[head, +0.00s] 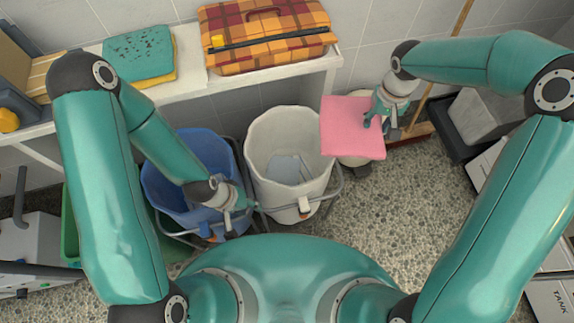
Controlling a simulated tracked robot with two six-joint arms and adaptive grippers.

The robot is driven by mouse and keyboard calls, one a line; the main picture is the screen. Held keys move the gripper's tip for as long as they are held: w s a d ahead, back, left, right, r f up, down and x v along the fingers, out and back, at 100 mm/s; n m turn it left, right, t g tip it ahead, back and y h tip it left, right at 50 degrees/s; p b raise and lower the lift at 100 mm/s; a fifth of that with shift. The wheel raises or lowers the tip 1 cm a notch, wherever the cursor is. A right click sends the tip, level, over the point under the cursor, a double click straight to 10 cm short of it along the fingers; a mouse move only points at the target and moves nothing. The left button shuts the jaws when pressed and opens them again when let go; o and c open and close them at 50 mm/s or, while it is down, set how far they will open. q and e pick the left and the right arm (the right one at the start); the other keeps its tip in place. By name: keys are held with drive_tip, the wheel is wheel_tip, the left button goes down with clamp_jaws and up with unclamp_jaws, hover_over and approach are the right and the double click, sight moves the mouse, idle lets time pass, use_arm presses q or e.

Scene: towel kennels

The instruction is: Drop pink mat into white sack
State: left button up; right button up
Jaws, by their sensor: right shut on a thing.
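The pink mat (345,125) is a flat folded square, held in the air just right of the white sack. My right gripper (376,122) is shut on its right side. The white sack (262,133) stands open in a metal frame on the floor, with something pale grey-blue lying in its bottom. The mat's left edge is close to the sack's right rim. My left gripper (232,212) is low in front of the blue sack, left of the white one, and I cannot make out its fingers clearly.
A blue sack (190,152) in a frame stands left of the white one, with a green bin (72,225) further left. A shelf behind holds a plaid bag (262,35) and a teal folded towel (138,52). A broom (412,132) leans at the right. Speckled floor at front right is clear.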

sight(322, 119)
drive_tip(key=shift+a, duration=0.15)
drive_tip(key=a+f+m+b, duration=0.1)
drive_tip(key=a+f+b, duration=0.2)
drive_tip(key=a, duration=0.4)
drive_tip(key=a+f+m+b, duration=0.1)
drive_tip(key=a+f+b, duration=0.25)
drive_tip(key=a, duration=0.25)
drive_tip(key=f+b, duration=0.2)
drive_tip(key=f, duration=0.1)
drive_tip(key=f+b, duration=0.1)
drive_tip(key=shift+w+a+f+b, duration=0.2)
drive_tip(key=shift+w+f+b, duration=0.1)
drive_tip(key=shift+f, duration=0.05)
drive_tip(key=o, duration=1.2)
drive_tip(key=shift+o, duration=0.2)
drive_tip(key=shift+r, duration=0.15)
wheel_tip(322, 119, up, 12)
drive_tip(key=shift+f, duration=0.15)
